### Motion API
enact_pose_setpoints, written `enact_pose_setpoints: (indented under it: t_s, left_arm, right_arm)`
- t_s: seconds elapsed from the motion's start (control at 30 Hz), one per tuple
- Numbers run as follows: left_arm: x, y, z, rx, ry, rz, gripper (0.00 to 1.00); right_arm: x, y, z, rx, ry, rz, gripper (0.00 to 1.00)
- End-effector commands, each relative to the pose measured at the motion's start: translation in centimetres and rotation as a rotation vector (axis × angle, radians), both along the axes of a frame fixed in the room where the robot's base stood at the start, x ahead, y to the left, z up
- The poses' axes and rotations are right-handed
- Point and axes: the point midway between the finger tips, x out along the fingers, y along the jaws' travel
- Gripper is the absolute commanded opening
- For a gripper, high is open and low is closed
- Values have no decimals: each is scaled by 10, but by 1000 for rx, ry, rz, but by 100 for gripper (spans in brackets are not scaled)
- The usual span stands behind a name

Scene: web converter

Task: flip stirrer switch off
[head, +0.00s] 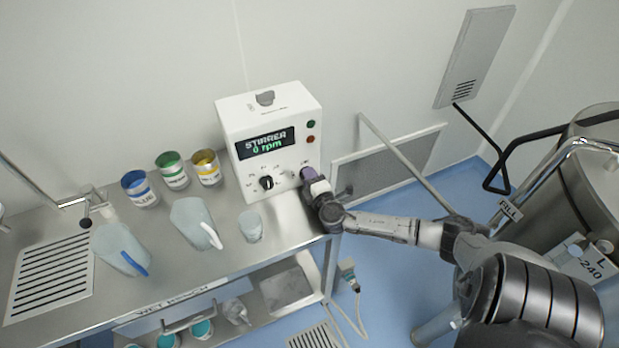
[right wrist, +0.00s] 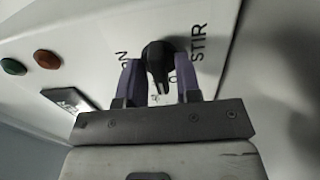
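The stirrer unit (head: 268,140) is a white box on the bench against the wall. Its display (head: 265,143) reads "STIRRER 0 rpm". My right gripper (head: 308,176) is at the lower right of its front panel and hides the switch there. In the right wrist view the black stirrer switch (right wrist: 158,62) sits between the two purple fingers of my right gripper (right wrist: 160,82), near "STIR" lettering. The fingers straddle it, with bits of panel showing between lever and fingers; firm contact cannot be made out. My left gripper is not in view.
A black dial (head: 267,183) and green (head: 310,124) and red (head: 310,139) buttons are on the panel. Blue (head: 139,188), green (head: 172,170) and yellow (head: 207,167) tins, jugs (head: 196,222) and a beaker (head: 251,227) stand left on the bench. A steel vessel (head: 570,200) is at right.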

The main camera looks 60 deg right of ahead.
Motion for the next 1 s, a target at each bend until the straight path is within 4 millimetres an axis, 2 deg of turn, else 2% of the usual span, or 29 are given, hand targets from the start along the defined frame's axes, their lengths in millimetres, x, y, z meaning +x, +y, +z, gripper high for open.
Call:
enact_pose_setpoints:
  t_s: [0.07,0.3,0.47,1.0]
  left_arm:
    - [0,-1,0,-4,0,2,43]
    - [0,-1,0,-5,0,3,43]
    - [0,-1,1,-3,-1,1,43]
    - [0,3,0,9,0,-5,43]
  right_arm:
    - [0,0,0,1,-1,0,39]
    - [-1,0,0,2,-1,0,39]
    - [-10,8,-1,3,1,1,39]
    - [-91,63,-1,4,1,0,39]
